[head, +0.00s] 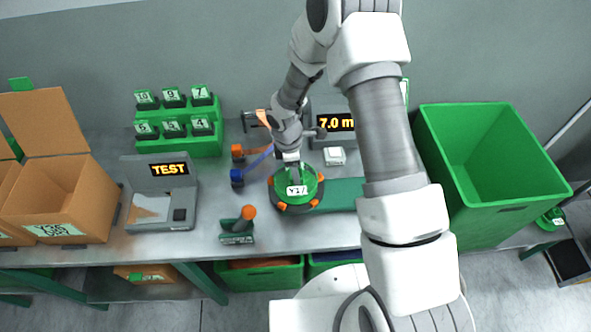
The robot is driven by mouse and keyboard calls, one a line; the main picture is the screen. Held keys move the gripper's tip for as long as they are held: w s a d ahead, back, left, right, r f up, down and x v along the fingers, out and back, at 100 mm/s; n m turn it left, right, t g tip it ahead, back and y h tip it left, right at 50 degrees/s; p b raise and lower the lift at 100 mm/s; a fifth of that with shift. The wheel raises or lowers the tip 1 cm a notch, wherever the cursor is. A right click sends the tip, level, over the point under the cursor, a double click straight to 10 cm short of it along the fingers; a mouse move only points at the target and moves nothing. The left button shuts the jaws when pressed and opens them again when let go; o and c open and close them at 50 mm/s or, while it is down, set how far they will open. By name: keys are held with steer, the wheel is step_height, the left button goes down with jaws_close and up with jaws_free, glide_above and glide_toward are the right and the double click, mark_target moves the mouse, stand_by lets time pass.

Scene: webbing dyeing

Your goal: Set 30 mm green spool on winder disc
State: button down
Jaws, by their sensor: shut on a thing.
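A green spool (309,184) with a white label that seems to read "Y17" is over the winder disc (296,208). The disc is dark, with orange pieces around its rim, and the spool covers most of it. My gripper (293,170) points down from above and is shut on the spool. Its fingertips are small and partly merge with the spool in this view. I cannot tell whether the spool rests on the disc or hangs just above it.
A display reading "7.0 m" (335,122) stands behind the disc. A lever with an orange knob (248,213) is at front left. A TEST device (160,200), a green rack (190,146) and cardboard boxes (70,195) are further left. A large green bin (490,200) is right.

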steer(key=shift+c, duration=1)
jaws_free()
step_height(320, 180, up, 25)
steer(key=s+d+m+t, duration=0.1)
steer(key=s+d+m, duration=0.1)
steer(key=s+m, duration=0.15)
steer(key=s+d+r+m+t, duration=0.2)
steer(key=s+r+m, duration=0.4)
steer(key=s, duration=0.3)
steer(key=s+d+r+m+t+y, duration=0.1)
steer(key=s+d+r+m+t, duration=0.1)
steer(key=s+d+r+m, duration=0.3)
steer(key=shift+s+d+r+m+t+b, duration=0.3)
steer(key=shift+s+r+m, duration=0.4)
steer(key=shift+s+m, duration=1.2)
steer(key=shift+s, duration=0.1)
